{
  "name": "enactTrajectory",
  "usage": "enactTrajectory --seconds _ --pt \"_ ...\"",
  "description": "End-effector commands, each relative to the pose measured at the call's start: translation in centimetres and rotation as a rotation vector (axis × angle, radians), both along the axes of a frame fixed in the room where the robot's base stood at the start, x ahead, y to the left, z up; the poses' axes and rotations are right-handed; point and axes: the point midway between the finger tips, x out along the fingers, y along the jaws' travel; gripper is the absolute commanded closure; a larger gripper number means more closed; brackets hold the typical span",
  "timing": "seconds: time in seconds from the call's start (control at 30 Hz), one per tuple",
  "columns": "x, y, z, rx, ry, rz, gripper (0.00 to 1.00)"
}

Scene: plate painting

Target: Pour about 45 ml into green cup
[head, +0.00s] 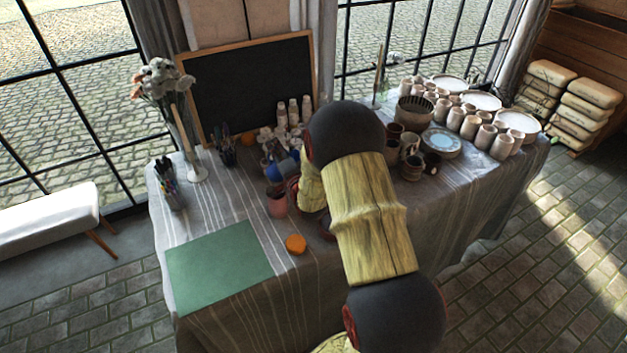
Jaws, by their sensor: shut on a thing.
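My arm reaches over the table, and its links hide my gripper and whatever is at its jaws. A pinkish-red cup (277,201) stands on the cloth just left of my arm's far end. A blue rounded thing (286,168) shows just behind that cup, partly covered by my arm; I cannot tell what it is or whether it is held. Several dark glazed cups (412,167) stand right of my arm. I cannot make out a clearly green cup. No pouring stream shows.
A green mat (219,266) lies at the table's front left, with an orange lump (295,243) near it. A flower vase (193,165), brush holders (228,155) and a blackboard (249,85) stand behind. Pale pots and plates (477,101) crowd the right end.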

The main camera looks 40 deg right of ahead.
Motion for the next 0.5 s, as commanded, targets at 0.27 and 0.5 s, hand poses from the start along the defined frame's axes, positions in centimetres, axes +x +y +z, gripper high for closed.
enactTrajectory --seconds 0.27,0.5 --pt "-0.12 -0.22 0.18 0.024 -0.025 0.0 1.0" --pt "-0.13 -0.24 0.25 0.026 -0.029 0.0 1.0"
